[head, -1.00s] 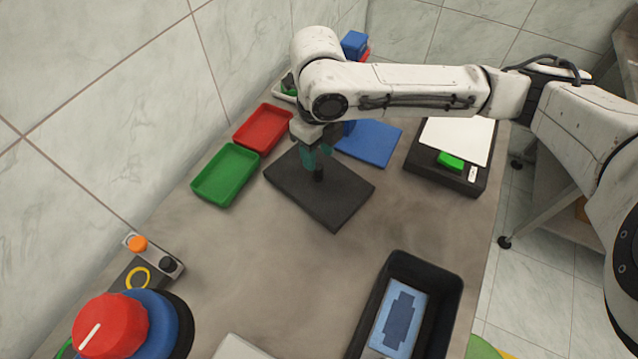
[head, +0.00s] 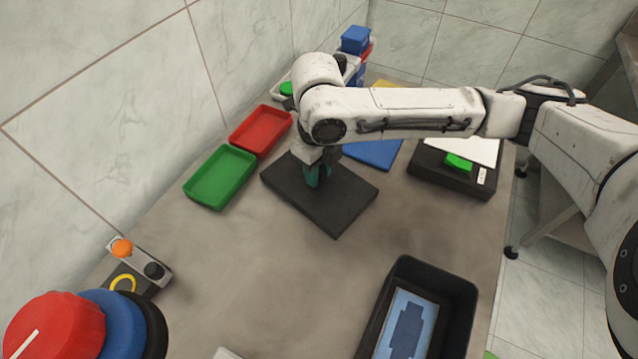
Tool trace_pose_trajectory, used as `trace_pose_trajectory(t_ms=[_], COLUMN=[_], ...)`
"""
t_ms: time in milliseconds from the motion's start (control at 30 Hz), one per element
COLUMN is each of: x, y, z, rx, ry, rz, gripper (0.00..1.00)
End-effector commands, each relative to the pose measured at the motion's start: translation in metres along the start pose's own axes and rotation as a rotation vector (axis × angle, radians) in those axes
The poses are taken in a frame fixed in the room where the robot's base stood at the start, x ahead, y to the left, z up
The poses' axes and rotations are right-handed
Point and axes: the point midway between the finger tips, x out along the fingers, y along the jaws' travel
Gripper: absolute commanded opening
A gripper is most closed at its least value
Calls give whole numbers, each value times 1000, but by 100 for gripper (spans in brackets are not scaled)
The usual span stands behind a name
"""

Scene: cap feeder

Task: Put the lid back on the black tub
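My gripper (head: 318,178), with teal fingers, points down just over the dark rectangular mat (head: 345,210). The fingertips are low, at or near the mat's surface. The small black object seen between and below the fingers a second ago is now mostly hidden by them, so I cannot tell whether it is the black tub or whether they grip it. No lid can be made out clearly.
A green tray (head: 220,178) and a red tray (head: 260,131) lie left of the mat. A blue mat (head: 372,154) lies behind. A black bin (head: 462,290) stands at front right. A control box (head: 150,262) and a large red knob (head: 55,325) are at front left.

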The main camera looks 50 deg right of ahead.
Motion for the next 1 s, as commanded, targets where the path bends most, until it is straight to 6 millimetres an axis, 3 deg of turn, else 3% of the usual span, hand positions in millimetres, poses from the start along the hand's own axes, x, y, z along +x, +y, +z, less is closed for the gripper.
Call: trace_pose_trajectory(t_ms=[300,1000], x=[0,-31], y=[0,0], z=[0,0], rx=[0,-1], ry=[0,-1], rz=[0,0], gripper=[0,0])
